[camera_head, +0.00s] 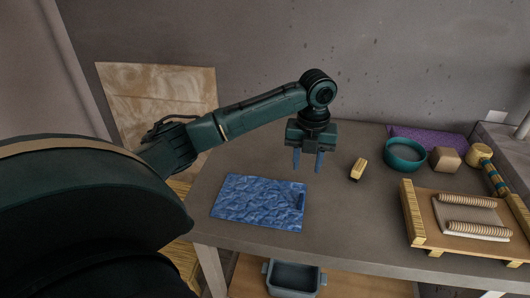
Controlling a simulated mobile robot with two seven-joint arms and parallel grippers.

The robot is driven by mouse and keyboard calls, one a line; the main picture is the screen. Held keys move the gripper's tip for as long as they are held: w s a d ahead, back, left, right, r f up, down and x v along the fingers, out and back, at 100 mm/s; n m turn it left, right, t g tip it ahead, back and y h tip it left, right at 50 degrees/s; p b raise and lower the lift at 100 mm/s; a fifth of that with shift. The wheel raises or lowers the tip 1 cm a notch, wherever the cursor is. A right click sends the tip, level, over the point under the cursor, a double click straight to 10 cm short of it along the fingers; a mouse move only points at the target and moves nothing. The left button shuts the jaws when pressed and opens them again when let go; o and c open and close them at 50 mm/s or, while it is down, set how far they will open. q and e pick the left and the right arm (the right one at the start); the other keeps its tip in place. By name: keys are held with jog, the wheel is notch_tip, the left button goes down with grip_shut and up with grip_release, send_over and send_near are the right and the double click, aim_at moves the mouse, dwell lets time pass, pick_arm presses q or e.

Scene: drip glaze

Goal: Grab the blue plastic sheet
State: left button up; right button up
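The blue plastic sheet (258,203) lies flat on the grey table, near its front left corner. It is a crinkled, roughly rectangular piece with a small dark mark at its right edge. My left gripper (307,162) hangs over the table, pointing down, behind and to the right of the sheet. Its two blue fingers are apart with nothing between them, and it is clear of the sheet. My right gripper does not show.
A small yellow block (358,168) lies right of the gripper. Farther right are a teal bowl (404,154), a tan block (445,159), a purple mat (425,135) and a wooden frame (436,236). A grey bin (293,279) sits below the table's front edge.

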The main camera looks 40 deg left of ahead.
pick_arm(q)
send_over(301, 198)
notch_tip(301, 198, down, 7)
jog(key=shift+w+d+r, duration=0.1)
jog(key=shift+d, duration=0.05)
jog(key=shift+f+p, duration=0.35)
jog(key=shift+f, duration=2.4)
grip_shut()
